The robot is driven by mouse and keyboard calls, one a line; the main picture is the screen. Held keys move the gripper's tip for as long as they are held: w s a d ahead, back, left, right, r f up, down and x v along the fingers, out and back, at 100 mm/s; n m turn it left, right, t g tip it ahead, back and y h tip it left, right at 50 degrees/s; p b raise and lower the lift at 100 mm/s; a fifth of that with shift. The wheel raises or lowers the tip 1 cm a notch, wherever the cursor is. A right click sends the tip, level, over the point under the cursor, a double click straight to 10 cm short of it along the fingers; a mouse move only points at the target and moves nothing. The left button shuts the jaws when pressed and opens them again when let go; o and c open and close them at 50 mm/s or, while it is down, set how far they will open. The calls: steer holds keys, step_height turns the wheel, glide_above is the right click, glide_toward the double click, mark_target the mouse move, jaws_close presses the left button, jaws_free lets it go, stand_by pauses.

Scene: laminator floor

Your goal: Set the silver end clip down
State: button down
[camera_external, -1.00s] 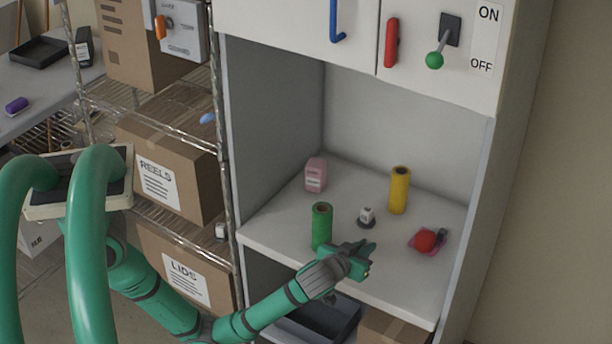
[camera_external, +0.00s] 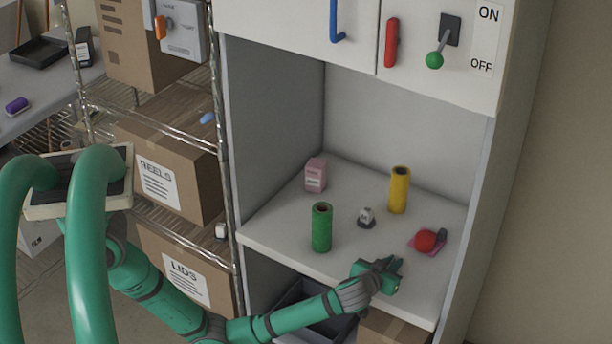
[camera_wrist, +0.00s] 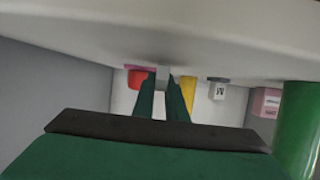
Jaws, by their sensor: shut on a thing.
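My gripper (camera_external: 392,264) is at the front edge of the white shelf (camera_external: 290,246), in front of the red round thing and the white-grey small item. In the wrist view the two green fingers (camera_wrist: 161,92) are shut on a small silver-grey piece, the silver end clip (camera_wrist: 162,76), which shows between their tips. That view appears upside down, with the pale shelf surface along its top. Whether the clip touches the shelf cannot be told. In the external view the clip is not clearly visible at the fingers.
On the shelf stand a green cylinder (camera_external: 322,229), a yellow cylinder (camera_external: 399,190), a pink box (camera_external: 315,175), a small white-grey item on a dark base (camera_external: 366,216) and a red round thing (camera_external: 425,240) on a pink pad. Bare shelf lies between the green cylinder and the gripper.

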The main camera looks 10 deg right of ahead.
steer(key=shift+f, duration=0.25)
steer(key=shift+f, duration=0.15)
steer(key=c, duration=1.8)
jaws_free()
steer(key=shift+o, duration=0.2)
steer(key=shift+s+r, duration=0.1)
steer(key=shift+r, duration=0.1)
steer(key=v, duration=1.1)
steer(key=shift+s+a, duration=0.25)
steer(key=shift+a, duration=0.05)
steer(key=shift+r, duration=0.15)
